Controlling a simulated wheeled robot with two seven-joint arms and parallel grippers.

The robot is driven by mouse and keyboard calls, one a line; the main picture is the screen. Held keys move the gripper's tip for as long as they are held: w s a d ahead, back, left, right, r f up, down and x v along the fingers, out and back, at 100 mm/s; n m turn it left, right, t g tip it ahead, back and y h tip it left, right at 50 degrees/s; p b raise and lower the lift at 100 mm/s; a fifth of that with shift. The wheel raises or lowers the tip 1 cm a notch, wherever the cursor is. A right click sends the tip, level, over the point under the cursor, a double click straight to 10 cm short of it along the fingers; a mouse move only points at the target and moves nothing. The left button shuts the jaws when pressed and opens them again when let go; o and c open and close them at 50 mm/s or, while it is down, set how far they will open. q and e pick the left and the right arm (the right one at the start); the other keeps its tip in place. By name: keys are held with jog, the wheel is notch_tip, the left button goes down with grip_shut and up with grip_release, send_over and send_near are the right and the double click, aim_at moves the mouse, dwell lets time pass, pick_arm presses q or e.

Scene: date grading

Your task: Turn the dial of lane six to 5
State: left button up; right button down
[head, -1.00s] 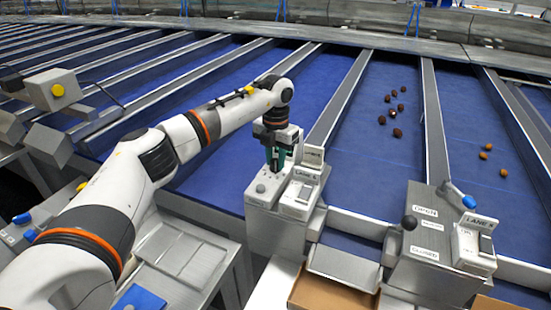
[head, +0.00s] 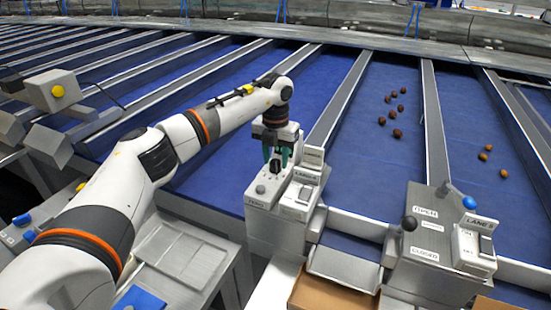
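My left gripper (head: 276,162) points down over the top of the grey control box (head: 270,215) at centre. Its green fingers stand a little apart, with a small dark knob, seemingly the dial (head: 275,166), at their tips. I cannot tell whether the fingers press on it. The dial's scale and pointer are too small or hidden to read. My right gripper is not in view.
Another grey box (head: 432,245) at right has a black-knobbed lever, OPEN and CLOSED labels, and a blue-knobbed lever. A cardboard box (head: 325,295) stands below a chute. Dates (head: 397,133) lie on the blue lanes behind. A yellow-buttoned grey box (head: 55,90) is at left.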

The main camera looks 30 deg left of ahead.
aim_at(276, 161)
pick_arm(q)
jog(key=shift+o, duration=0.7)
jog(key=shift+s+f, duration=0.1)
jog(key=shift+f, duration=0.05)
jog(key=shift+r, duration=0.2)
notch_tip(276, 161, up, 12)
jog(key=b, duration=0.3)
jog(key=shift+f, duration=0.2)
